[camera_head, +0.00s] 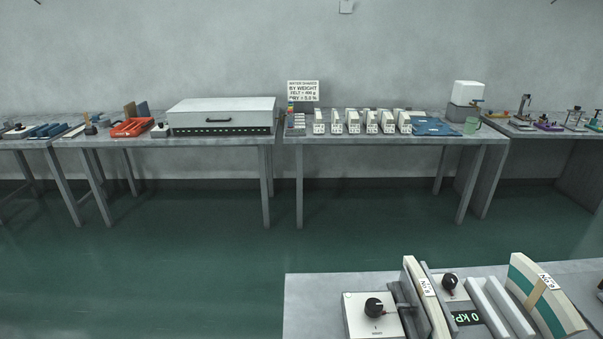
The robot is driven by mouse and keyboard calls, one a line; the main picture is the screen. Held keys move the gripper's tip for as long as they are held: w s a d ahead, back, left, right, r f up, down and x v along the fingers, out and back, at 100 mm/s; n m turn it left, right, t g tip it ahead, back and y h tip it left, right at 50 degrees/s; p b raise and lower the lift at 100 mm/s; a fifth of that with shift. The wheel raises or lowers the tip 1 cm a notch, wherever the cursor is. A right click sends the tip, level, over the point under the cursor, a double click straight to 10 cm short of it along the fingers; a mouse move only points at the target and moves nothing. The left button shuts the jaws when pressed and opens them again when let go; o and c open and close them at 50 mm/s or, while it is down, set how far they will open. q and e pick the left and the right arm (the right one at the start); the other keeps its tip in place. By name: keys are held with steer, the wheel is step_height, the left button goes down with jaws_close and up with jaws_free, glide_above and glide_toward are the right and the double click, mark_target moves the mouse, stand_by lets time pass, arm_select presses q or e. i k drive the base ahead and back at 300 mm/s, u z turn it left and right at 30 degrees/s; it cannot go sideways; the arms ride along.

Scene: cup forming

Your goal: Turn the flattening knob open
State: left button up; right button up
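Two black knobs show on the near bench at the bottom right. One knob (374,307) sits on a pale square plate (360,326) at the bench's left part. The other knob (450,282) sits farther back, beside a dark display (467,318) with green characters that seem to read 0 kPa. I cannot tell which one is the flattening knob, or whether either is turned open. Neither of my grippers is in view.
Curved upright pieces with N labels stand on the near bench (312,300), one left (426,295) and one right (543,293). Pale bars (502,305) lie between. Across a clear green floor (190,270), wall tables (350,140) hold a long grey box (222,112) and small white units.

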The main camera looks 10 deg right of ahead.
mark_target(373, 308)
steer(key=z, duration=1.4)
